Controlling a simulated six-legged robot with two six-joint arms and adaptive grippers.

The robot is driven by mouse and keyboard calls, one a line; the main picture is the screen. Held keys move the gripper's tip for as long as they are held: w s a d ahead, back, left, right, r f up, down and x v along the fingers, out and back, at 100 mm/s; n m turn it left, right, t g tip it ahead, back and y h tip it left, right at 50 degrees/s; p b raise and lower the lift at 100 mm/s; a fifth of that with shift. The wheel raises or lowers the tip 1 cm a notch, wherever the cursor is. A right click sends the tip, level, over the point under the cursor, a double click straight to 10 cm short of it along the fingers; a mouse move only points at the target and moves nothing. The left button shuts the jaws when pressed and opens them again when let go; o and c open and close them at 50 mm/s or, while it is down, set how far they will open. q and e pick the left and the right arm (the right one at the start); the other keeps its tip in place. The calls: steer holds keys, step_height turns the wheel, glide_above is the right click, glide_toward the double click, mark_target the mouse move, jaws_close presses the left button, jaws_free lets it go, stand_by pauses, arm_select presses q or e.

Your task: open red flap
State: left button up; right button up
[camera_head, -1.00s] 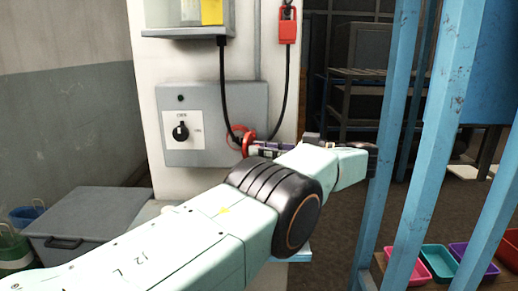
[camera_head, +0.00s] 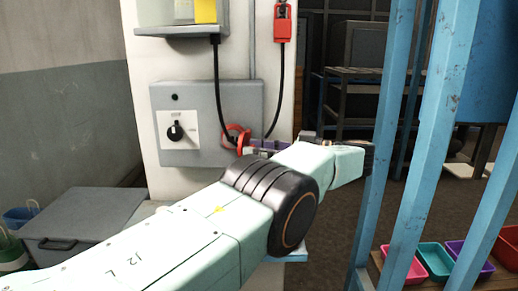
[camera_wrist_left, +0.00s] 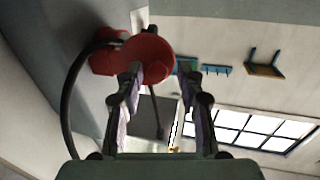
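A red round flap (camera_head: 236,132) sits at the lower right of a grey switch box (camera_head: 206,100) on a pale pillar, where a black cable ends. In the left wrist view the red part (camera_wrist_left: 150,52) is just ahead of the fingers, and the left-hand fingertip overlaps its lower edge. I cannot tell if they touch. My left gripper (camera_head: 256,147) is close to the right side of the flap, and its tips are partly hidden. In the left wrist view my left gripper (camera_wrist_left: 165,88) has its two fingers spread apart with nothing between them. My right gripper is not in view.
Black cables hang around the switch box. A red block (camera_head: 283,22) hangs above right. A shelf-like box (camera_head: 180,30) is above. Blue posts (camera_head: 432,110) stand close on the right. A grey lidded bin (camera_head: 82,222) is at lower left, and coloured trays (camera_head: 435,260) at lower right.

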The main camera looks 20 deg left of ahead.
arm_select(q)
steer(key=shift+w, duration=0.1)
step_height(320, 180, up, 10)
stand_by(0.7)
